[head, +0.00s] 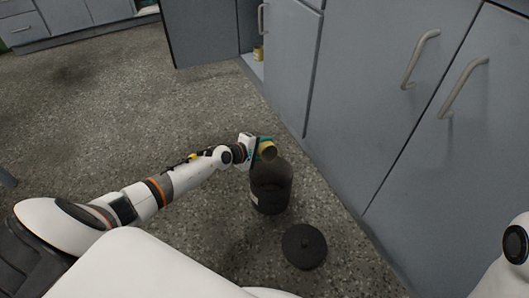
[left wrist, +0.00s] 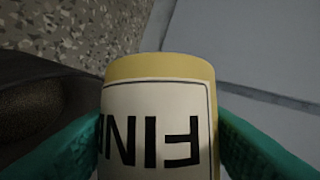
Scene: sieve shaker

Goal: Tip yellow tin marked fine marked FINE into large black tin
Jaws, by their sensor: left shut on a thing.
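The yellow tin (head: 268,150) is held by my left gripper (head: 262,147) above the far rim of the large black tin (head: 269,200). The yellow tin looks tilted in the head view; I cannot tell what is in it. In the left wrist view its white label (left wrist: 155,135) reads FINE upside down, between the green fingers of my left gripper (left wrist: 160,145), shut on its sides. The black tin stands upright on the floor with its top open. Its dark rim (left wrist: 50,72) shows at the left of the wrist view. My right gripper is out of view.
A round black lid (head: 304,246) lies on the floor in front of the black tin. Grey cabinets (head: 390,110) with bar handles line the right side. Another small yellow tin (head: 258,53) stands in an open cabinet at the back. The speckled floor (head: 110,100) at left is clear.

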